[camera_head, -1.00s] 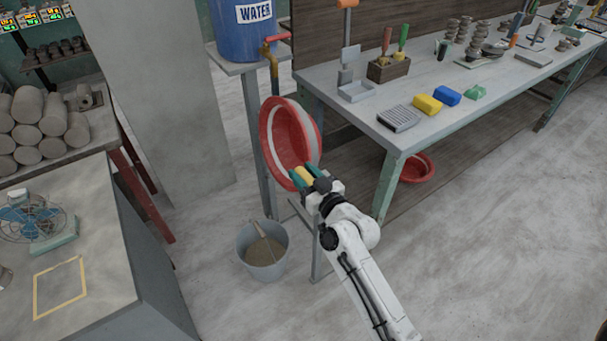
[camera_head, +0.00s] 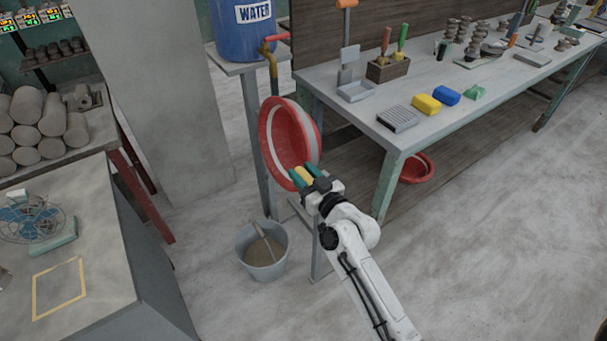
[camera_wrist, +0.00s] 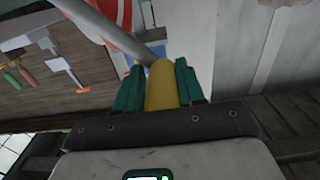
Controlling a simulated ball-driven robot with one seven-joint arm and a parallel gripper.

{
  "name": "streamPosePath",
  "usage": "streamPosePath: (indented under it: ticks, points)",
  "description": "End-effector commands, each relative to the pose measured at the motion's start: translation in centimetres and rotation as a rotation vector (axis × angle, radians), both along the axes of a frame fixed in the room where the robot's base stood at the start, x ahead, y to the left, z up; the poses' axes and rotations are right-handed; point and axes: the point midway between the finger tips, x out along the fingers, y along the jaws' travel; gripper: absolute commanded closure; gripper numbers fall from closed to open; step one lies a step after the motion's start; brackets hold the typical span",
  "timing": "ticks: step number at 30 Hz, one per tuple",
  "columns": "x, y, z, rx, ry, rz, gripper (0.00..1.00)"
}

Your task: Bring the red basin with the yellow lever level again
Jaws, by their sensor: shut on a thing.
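In the wrist view a part of the basin (camera_wrist: 113,17) shows at the top. The yellow lever (camera_wrist: 161,88) lies between the two green fingers of my gripper (camera_wrist: 160,87), joined to a grey rod. In the head view my gripper (camera_head: 303,177) is at the basin's lower right edge, shut on the yellow lever. The lever's far end and pivot are partly hidden.
A grey bucket (camera_head: 263,268) with a stick in it stands on the floor below the basin. The blue water barrel (camera_head: 244,35) and tap (camera_head: 270,55) are above. The workbench (camera_head: 370,125) is right, with another red basin (camera_head: 417,168) under it. The floor at right is clear.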

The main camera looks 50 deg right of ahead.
Motion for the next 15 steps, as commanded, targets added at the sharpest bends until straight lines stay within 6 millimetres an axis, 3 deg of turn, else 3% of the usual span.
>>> streamPosePath:
  ticks: [15]
  points:
    - [-0.2,-1.0,1.0,0.100,-0.031,0.008,1.00]
